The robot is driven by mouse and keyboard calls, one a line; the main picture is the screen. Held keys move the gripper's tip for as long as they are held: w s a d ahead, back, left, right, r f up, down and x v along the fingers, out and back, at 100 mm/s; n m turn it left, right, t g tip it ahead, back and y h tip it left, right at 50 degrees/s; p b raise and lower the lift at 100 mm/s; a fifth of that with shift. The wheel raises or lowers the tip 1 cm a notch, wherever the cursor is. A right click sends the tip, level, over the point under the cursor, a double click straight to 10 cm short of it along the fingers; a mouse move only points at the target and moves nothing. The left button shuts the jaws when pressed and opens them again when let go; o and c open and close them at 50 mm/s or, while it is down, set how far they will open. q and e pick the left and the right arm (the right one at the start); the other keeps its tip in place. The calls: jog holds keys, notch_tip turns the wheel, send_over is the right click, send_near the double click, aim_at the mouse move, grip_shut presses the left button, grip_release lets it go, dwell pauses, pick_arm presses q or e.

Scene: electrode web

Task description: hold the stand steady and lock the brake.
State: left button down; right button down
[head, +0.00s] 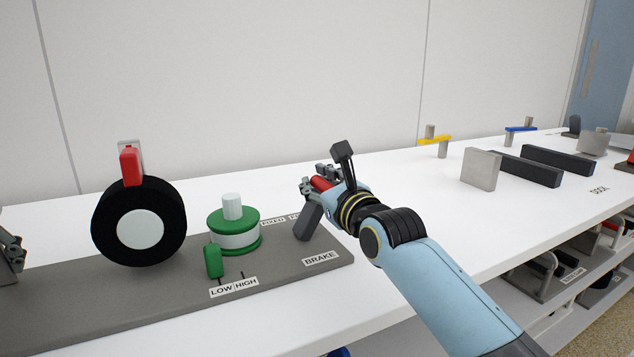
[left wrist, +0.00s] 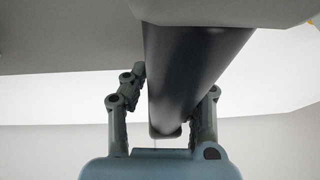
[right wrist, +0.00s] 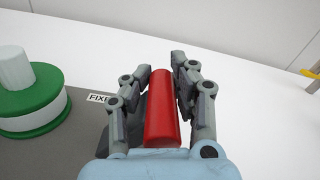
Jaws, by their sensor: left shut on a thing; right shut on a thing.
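The stand is a grey base plate (head: 120,305) on the white bench, carrying a black roll and a green tensioner. At its right end, by the BRAKE label (head: 321,258), a dark brake post (head: 308,222) stands under a red grip. My right gripper (head: 318,184) is closed around this red grip, which fills the middle of the right wrist view (right wrist: 161,110). My left gripper (head: 10,255) shows only partly at the left edge. In the left wrist view its fingers are closed on a dark rounded bar (left wrist: 180,80).
The black roll (head: 103,228) has a red clip (head: 130,165) on top. The green tensioner (head: 233,222) has a green knob (head: 213,260) near the LOW label. To the right are a grey plate (head: 480,169) and dark bars (head: 525,170). The bench between is clear.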

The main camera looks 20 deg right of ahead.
jog(key=shift+f, duration=0.1)
jog(key=n, duration=0.1)
jog(key=a+n, duration=0.1)
jog(key=shift+r+n, duration=0.2)
jog(key=shift+n, duration=0.1)
jog(key=shift+s+a+r+n, duration=0.15)
jog(key=shift+a+n, duration=0.45)
jog(key=shift+n, duration=0.3)
jog(key=shift+a+n, duration=0.3)
jog(key=shift+a, duration=0.55)
jog(key=shift+a+n, duration=0.5)
jog(key=shift+a, duration=0.05)
jog(key=shift+a+f, duration=0.2)
jog(key=shift+a, duration=0.45)
jog(key=c, duration=1.1)
grip_release()
jog(key=shift+a, duration=0.1)
jog(key=shift+c, duration=0.2)
jog(key=shift+r, duration=0.2)
